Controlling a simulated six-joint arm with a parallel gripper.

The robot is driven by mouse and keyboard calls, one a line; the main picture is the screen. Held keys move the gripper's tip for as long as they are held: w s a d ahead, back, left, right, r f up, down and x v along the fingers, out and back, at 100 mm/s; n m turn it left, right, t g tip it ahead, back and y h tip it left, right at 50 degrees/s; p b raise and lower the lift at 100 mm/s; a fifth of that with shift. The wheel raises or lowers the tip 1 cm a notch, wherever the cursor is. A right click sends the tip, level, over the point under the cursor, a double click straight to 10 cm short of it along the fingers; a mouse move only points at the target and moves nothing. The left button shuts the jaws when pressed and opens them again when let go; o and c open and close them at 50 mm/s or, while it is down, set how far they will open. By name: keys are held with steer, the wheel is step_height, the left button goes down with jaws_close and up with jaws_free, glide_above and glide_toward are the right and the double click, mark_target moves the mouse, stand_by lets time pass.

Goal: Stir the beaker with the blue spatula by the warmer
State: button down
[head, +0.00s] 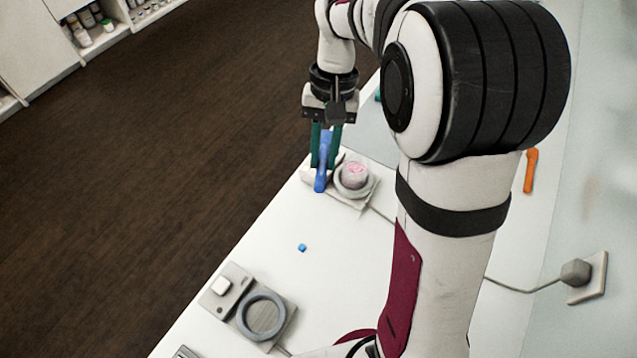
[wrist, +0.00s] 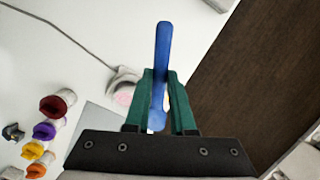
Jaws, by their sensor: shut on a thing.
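My gripper (head: 326,153) has green fingers and is shut on the blue spatula (head: 322,178). In the wrist view the spatula (wrist: 163,45) stands out beyond the fingertips (wrist: 158,84). The warmer (head: 347,198) is a pale unit near the table's left edge. A round grey-rimmed beaker with pink contents (head: 355,174) is on it. The spatula is just left of the beaker in the head view and appears outside it. Its height over the warmer is hard to tell. In the wrist view the beaker (wrist: 124,98) is partly hidden behind a finger.
A second device with a grey ring (head: 263,316) lies nearer on the white table. A small blue cube (head: 302,247) sits between them. An orange object (head: 531,170) lies at the right. Jars with coloured lids, one red (wrist: 57,104), show in the wrist view. A cord crosses the table.

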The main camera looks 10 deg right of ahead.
mark_target(326, 160)
steer(key=shift+n+g, duration=0.8)
steer(key=r, duration=0.4)
steer(key=shift+w+d, duration=0.15)
steer(key=shift+d, duration=0.05)
steer(key=shift+r+g+y, duration=0.5)
steer(key=shift+r+y, duration=0.05)
steer(key=shift+y, duration=0.05)
steer(key=shift+d+f+m+g+y, duration=0.25)
steer(key=shift+m+y, duration=0.25)
steer(key=shift+m, duration=0.4)
steer(key=w+d+f+m+t+y, duration=0.5)
steer(key=m+t+y, duration=0.35)
steer(key=m, duration=0.55)
steer(key=shift+s+d+f, duration=0.1)
steer(key=shift+d+f, duration=0.1)
steer(key=shift+f, duration=1.05)
steer(key=shift+s+d+f, duration=0.1)
steer(key=shift+d+f, duration=0.1)
steer(key=shift+f, duration=1.05)
steer(key=shift+s+d+f, duration=0.1)
steer(key=shift+d+f, duration=0.1)
steer(key=shift+f, duration=1.05)
steer(key=shift+d, duration=0.1)
